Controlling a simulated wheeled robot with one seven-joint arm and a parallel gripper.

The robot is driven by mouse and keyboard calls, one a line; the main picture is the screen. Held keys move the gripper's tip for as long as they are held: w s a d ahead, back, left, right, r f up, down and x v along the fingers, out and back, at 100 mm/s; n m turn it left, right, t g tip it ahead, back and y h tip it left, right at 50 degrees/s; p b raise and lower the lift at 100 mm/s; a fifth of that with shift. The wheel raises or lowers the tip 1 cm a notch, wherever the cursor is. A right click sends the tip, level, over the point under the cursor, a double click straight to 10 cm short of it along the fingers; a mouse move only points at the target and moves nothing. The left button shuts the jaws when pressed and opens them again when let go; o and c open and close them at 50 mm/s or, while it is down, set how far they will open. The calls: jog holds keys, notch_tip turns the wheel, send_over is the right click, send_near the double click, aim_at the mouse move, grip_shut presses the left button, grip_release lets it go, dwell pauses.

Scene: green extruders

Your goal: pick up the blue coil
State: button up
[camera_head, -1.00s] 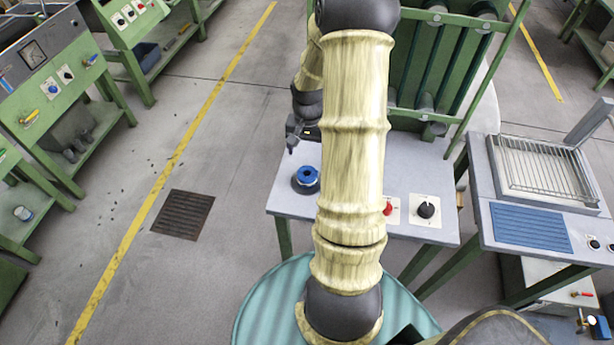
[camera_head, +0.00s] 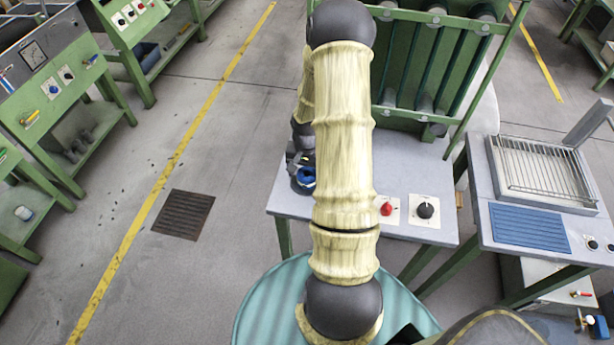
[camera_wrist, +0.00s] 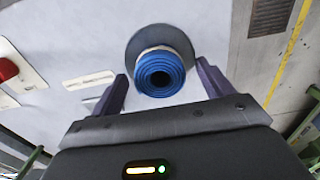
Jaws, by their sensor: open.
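The blue coil (camera_wrist: 160,73) is a rolled ring on a dark round base (camera_wrist: 160,40). In the wrist view it lies between the fingertips of my gripper (camera_wrist: 160,85), which is open with a finger on each side and visible gaps. In the head view the blue coil (camera_head: 306,176) sits near the left edge of the grey table (camera_head: 285,200). My gripper (camera_head: 298,160) is right over it there and partly hides it; my arm hides more of the tabletop.
A red button (camera_head: 386,209) and a black knob (camera_head: 426,210) are on the table to the right. A green frame with rollers (camera_head: 440,60) stands behind. A side table with a wire rack (camera_head: 545,170) is at the right. Floor at the left is clear around a grate (camera_head: 183,214).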

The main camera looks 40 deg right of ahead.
jog(key=shift+f, duration=0.75)
jog(key=c, duration=1.1)
notch_tip(320, 180, up, 10)
jog(key=shift+r, duration=0.1)
